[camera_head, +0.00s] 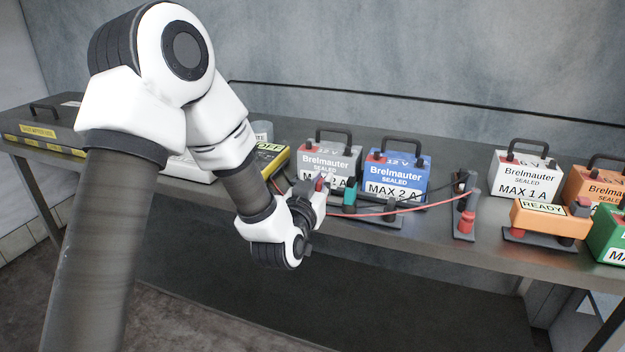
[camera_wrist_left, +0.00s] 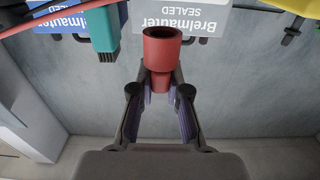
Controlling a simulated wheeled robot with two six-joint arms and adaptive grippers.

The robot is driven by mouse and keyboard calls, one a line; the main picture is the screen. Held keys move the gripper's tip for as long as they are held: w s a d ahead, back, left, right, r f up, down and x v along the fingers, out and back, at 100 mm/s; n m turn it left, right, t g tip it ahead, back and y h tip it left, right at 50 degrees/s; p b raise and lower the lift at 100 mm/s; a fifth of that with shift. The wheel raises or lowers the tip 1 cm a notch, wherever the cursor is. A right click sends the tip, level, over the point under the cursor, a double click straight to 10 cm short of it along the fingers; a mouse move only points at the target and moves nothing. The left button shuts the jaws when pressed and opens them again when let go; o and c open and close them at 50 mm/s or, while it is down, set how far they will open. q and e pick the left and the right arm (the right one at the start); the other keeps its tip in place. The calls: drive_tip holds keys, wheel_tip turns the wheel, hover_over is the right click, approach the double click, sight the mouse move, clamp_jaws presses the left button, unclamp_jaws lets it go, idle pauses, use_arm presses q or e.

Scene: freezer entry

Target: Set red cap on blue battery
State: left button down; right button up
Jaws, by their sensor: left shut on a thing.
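My left gripper (camera_head: 318,190) is in front of the grey battery, and its fingers are shut on a red cap (camera_wrist_left: 161,50), a hollow cylinder with its open end showing in the left wrist view. In the head view only a small bit of red shows at the fingertips. The blue battery (camera_head: 409,172) stands on the table just right of the gripper, with a black handle and a red terminal at its top left. Its label also shows upside down in the left wrist view (camera_wrist_left: 62,14). The cap is apart from the blue battery. My right gripper is out of view.
A grey battery (camera_head: 312,162) stands behind the gripper. A teal clip (camera_head: 350,196) and red cable lie before the batteries. A stand with a red piece (camera_head: 465,223), a white battery (camera_head: 522,174) and an orange READY device (camera_head: 550,220) are right.

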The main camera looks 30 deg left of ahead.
use_arm(q)
drive_tip(key=s+d+r+p, duration=0.2)
drive_tip(key=s+d+r, duration=0.3)
drive_tip(key=d, duration=0.3)
drive_tip(key=shift+s+d, duration=0.4)
drive_tip(key=shift+s, duration=0.2)
